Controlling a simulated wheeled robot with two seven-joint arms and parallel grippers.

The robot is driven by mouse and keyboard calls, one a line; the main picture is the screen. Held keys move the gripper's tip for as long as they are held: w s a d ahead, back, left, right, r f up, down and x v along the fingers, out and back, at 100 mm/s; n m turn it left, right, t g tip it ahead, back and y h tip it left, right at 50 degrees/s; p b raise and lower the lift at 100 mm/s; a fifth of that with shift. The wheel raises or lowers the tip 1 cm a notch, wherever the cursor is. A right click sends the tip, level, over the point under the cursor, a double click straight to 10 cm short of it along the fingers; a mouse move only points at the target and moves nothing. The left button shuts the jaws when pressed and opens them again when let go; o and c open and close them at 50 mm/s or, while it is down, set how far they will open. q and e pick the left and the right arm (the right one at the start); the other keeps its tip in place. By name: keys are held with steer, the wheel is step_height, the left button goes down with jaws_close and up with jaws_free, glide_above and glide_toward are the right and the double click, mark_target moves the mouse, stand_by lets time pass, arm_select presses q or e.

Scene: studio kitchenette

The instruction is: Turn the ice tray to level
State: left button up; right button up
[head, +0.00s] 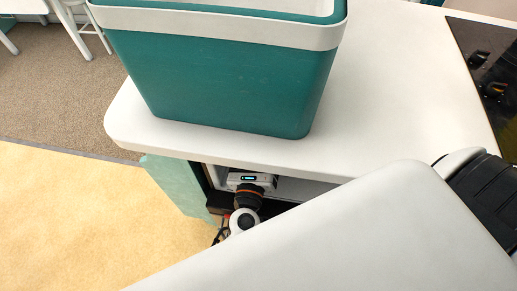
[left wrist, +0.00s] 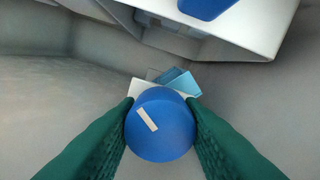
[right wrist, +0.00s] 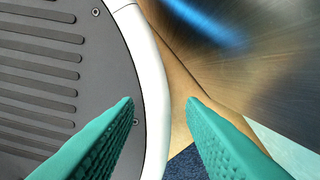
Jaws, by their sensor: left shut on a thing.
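In the left wrist view my left gripper (left wrist: 161,102) is shut on a round blue knob (left wrist: 163,135), one green finger on each side. A pale bar mark on the knob's face slants from upper left to lower right. Behind the knob a light-blue piece (left wrist: 181,82) sits tilted, with a white part beside it. This may be the ice tray, but the knob hides most of it. In the head view the compartment and counter hide my left gripper. My right gripper (right wrist: 161,100) is open and empty.
A large teal bin (head: 225,75) with a white rim stands on the white counter (head: 390,90), above the open compartment (head: 295,188). In the left wrist view, a white ledge (left wrist: 235,38) with blue parts hangs above the knob. Grey walls surround it.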

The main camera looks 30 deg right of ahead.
arm_select(q)
steer(key=o, duration=1)
steer(key=shift+a, duration=0.1)
steer(key=v, duration=1.2)
steer(key=shift+b, duration=0.4)
